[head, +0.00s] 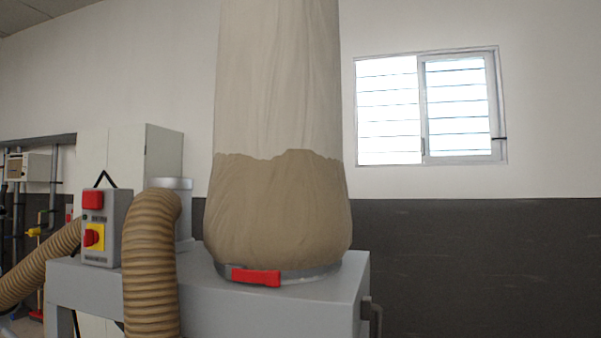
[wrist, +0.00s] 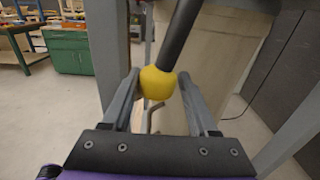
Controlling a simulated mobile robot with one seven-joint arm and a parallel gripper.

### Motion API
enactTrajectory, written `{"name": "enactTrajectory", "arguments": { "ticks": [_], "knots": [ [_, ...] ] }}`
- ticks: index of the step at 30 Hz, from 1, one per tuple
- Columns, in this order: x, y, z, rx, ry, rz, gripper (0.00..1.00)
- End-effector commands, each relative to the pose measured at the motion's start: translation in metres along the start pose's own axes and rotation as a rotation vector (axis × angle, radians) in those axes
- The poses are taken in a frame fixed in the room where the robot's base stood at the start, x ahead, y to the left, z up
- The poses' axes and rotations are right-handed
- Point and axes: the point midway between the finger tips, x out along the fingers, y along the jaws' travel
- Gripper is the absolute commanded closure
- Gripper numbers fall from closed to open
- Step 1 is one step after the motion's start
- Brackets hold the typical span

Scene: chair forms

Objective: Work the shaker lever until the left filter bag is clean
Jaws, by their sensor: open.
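A tall cloth filter bag (head: 278,80) fills the middle of the head view. Its upper part is pale cream. Its lower part is brown and bulging, with a ragged edge between the two. No second upright bag shows there, so I cannot tell if this is the left one. In the wrist view, the shaker lever is a dark rod (wrist: 180,35) with a yellow knob (wrist: 158,84) at its lower end. My gripper (wrist: 160,79) is open, with the knob between its fingers. I cannot tell if either finger touches it. My gripper is not in the head view.
The bag stands on a grey metal housing (head: 335,285) with a red clamp (head: 256,277). A ribbed tan hose (head: 151,260) and a switch box (head: 101,240) are at left. The wrist view shows grey frame posts (wrist: 108,45) and a green cabinet (wrist: 68,50); floor at left is open.

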Motion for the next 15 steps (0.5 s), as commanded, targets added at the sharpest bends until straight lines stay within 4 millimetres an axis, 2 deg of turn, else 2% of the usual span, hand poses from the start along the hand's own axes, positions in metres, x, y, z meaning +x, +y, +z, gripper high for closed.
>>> {"name": "enactTrajectory", "arguments": {
  "ticks": [15],
  "knots": [
    [-0.0003, 0.0036, 0.0038, 0.0, 0.0, 0.0, 0.4]
  ]
}}
